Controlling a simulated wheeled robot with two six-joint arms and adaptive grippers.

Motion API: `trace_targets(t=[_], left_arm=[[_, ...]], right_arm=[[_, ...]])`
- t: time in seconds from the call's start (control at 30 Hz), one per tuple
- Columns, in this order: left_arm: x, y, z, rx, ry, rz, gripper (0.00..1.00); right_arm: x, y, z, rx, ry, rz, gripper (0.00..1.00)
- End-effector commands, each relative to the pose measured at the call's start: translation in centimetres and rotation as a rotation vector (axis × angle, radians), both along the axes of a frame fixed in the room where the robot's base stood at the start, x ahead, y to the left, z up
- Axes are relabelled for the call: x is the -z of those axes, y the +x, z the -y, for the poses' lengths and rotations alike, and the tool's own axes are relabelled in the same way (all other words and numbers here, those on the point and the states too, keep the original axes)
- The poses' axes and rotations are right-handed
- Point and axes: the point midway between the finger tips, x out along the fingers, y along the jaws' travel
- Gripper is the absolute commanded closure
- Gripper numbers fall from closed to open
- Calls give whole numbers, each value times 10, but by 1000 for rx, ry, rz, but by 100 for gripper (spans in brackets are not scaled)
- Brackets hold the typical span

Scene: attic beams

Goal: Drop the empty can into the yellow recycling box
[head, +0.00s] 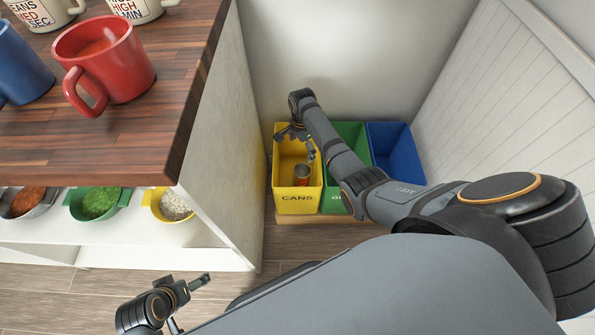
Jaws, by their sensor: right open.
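The yellow recycling box (297,199), labelled CANS, stands on the floor by the wall, at the left end of a row of boxes. A small reddish can with a metallic top (302,174) is inside it, toward the front. My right gripper (296,147) is over the yellow box with its fingers spread, open and apart from the can. My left gripper (188,305) is low at the bottom left, away from the boxes; its fingers look apart, with nothing seen between them.
A green box (352,138) and a blue box (397,148) stand right of the yellow one. A wooden counter (130,140) at left holds a red mug (108,62) and other mugs. Bowls, including a green bowl (98,204), sit on the shelf below.

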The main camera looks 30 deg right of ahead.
Motion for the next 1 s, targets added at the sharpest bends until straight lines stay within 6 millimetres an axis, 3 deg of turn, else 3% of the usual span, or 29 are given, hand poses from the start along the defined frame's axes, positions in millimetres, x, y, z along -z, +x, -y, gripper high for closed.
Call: trace_targets(t=[0.17,0.6,0.8,1.0], left_arm=[[0,0,0,0,0,0,13],[0,0,0,0,0,0,13],[0,0,0,0,0,0,13],[0,0,0,0,0,0,13]], right_arm=[[-8,1,0,0,0,2,4],[-103,1,0,0,-1,4,4],[-119,0,0,0,0,0,4],[-120,0,0,0,0,0,4]])
